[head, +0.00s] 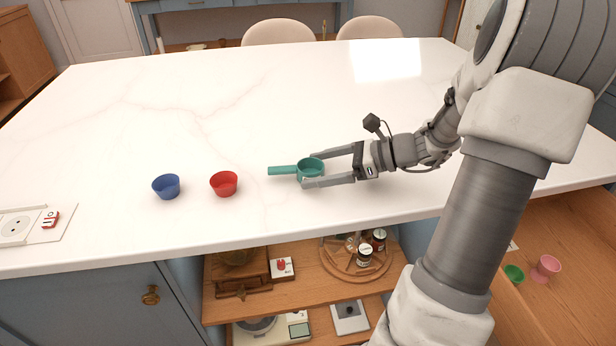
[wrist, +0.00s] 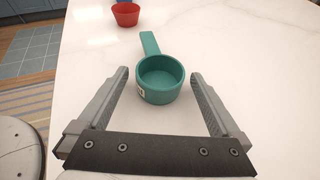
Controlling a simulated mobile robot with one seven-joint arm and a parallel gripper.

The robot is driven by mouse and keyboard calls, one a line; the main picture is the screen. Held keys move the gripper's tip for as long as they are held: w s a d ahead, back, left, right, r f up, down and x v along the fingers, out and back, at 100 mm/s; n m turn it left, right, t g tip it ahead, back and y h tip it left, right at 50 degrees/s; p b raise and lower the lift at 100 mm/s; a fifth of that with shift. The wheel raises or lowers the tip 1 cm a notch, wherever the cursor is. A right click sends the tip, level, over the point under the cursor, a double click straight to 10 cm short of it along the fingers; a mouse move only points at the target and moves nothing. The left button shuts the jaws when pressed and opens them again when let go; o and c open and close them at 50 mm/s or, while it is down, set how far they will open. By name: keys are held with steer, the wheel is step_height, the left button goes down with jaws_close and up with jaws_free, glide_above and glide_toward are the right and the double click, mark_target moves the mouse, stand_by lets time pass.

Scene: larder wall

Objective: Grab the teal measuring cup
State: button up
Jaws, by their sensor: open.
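The teal measuring cup (head: 312,169) stands upright on the white countertop, its handle pointing left in the head view. In the wrist view the cup (wrist: 160,80) shows its open top, with the handle pointing away and a small pale label on its left side. My gripper (head: 308,169) is open, low over the counter, with one finger on either side of the cup's bowl. In the wrist view my gripper (wrist: 160,82) has its fingertips beside the bowl, with a visible gap on both sides.
A red cup (head: 224,184) and a blue cup (head: 166,187) stand on the counter to the left. The white countertop (head: 200,110) is clear behind them. Its front edge runs above open shelves holding jars on a round wooden tray (head: 345,269). A socket panel (head: 35,226) lies at far left.

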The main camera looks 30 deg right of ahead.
steer(key=c, duration=1.3)
steer(key=shift+c, duration=0.2)
steer(key=shift+r, duration=0.1)
